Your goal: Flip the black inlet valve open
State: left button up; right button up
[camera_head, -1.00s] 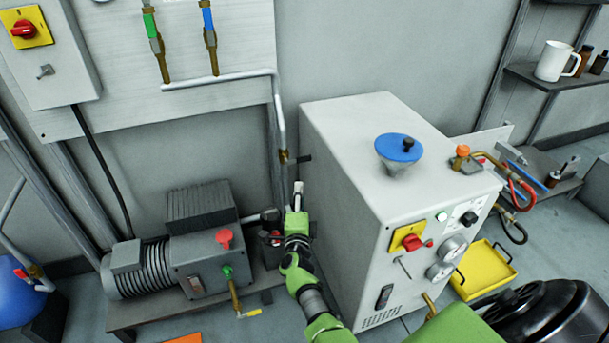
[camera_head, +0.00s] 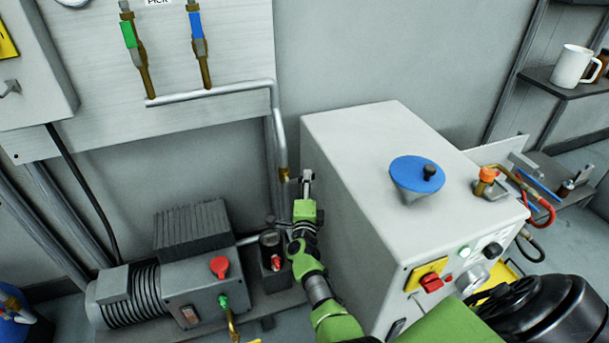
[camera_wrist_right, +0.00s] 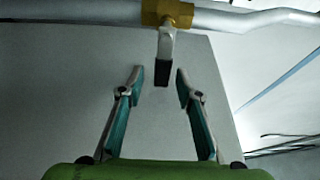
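The inlet valve shows in the right wrist view as a brass body (camera_wrist_right: 167,12) on a grey pipe, with a metal lever ending in a black grip (camera_wrist_right: 162,73) that points down in the picture. My right gripper (camera_wrist_right: 160,78) is open, its two fingers on either side of the black grip and apart from it in the picture. How deep the grip sits between them is hard to tell. In the head view the brass valve body (camera_head: 283,174) is beside my right gripper (camera_head: 307,176), which mostly hides the lever. My left gripper is not in view.
A white cabinet (camera_head: 350,165) with a blue-topped funnel (camera_head: 416,178) stands just right of my right gripper. A grey pump (camera_head: 195,285) sits low on the left. The grey pipe (camera_head: 276,115) runs down the wall. Green (camera_head: 130,34) and blue (camera_head: 197,24) valve handles are higher up.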

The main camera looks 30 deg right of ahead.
jog(key=shift+w+d, duration=0.15)
jog(key=shift+w, duration=0.05)
jog(key=shift+s+r, duration=0.1)
jog(key=shift+r, duration=0.05)
jog(key=shift+c, duration=0.7)
grip_shut()
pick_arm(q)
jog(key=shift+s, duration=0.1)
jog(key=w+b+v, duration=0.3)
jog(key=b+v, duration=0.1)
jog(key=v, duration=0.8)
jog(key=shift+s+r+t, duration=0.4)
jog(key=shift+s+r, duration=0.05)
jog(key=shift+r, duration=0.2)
pick_arm(e)
jog(key=a+r+n+t+y, duration=0.2)
jog(key=n+t, duration=0.1)
jog(key=n, duration=0.8)
jog(key=w+a+r+n+t+y, duration=0.1)
jog(key=a+r+n+t+y, duration=0.2)
jog(key=n, duration=0.8)
jog(key=shift+w+r+t, duration=0.15)
jog(key=shift+r+t, duration=0.05)
jog(key=shift+t, duration=0.5)
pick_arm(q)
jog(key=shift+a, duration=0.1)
pick_arm(e)
jog(key=shift+a+n+y, duration=0.15)
jog(key=shift+n+y, duration=0.15)
